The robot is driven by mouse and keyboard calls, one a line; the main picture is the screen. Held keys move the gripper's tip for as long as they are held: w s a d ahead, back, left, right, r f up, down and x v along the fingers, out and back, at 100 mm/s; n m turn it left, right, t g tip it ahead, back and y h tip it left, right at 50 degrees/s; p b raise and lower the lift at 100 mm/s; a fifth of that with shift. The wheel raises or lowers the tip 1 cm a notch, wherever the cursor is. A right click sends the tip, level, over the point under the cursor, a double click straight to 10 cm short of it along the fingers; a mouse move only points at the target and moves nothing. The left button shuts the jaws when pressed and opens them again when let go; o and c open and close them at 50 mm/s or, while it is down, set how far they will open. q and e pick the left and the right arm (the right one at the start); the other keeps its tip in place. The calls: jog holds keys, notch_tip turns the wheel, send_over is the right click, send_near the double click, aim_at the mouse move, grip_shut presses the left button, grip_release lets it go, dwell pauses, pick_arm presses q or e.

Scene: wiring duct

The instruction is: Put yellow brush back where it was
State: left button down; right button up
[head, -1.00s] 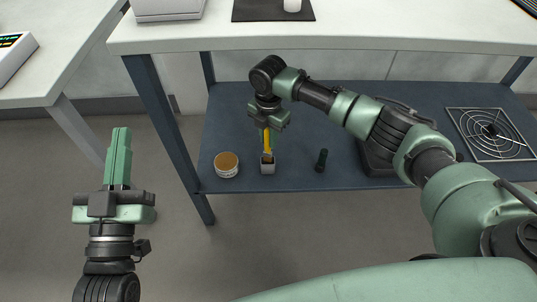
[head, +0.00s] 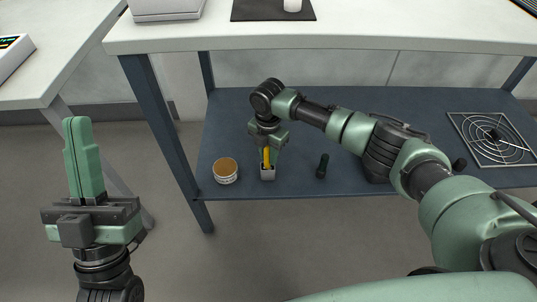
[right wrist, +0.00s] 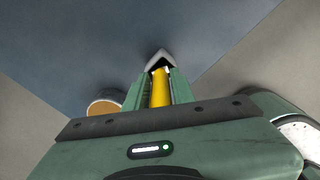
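The yellow brush (head: 266,158) stands upright with its lower end inside a small grey holder (head: 267,174) on the lower shelf. Its bristle end is hidden in the holder. My right gripper (head: 268,143) points down over the holder and is shut on the brush handle. In the right wrist view the yellow handle (right wrist: 160,88) runs between the two green fingers, with the holder (right wrist: 161,58) just past their tips. My left gripper (head: 83,140) points up at the left, empty, with its fingers together, away from the shelf.
A round tub with an orange-brown top (head: 225,170) stands left of the holder. A small dark upright object (head: 321,166) stands to its right. The blue lower shelf (head: 235,115) lies under a white worktop (head: 400,36). A square fan grille (head: 492,138) is at the right.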

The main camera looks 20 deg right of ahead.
jog(key=shift+o, duration=0.9)
jog(key=shift+r, duration=0.1)
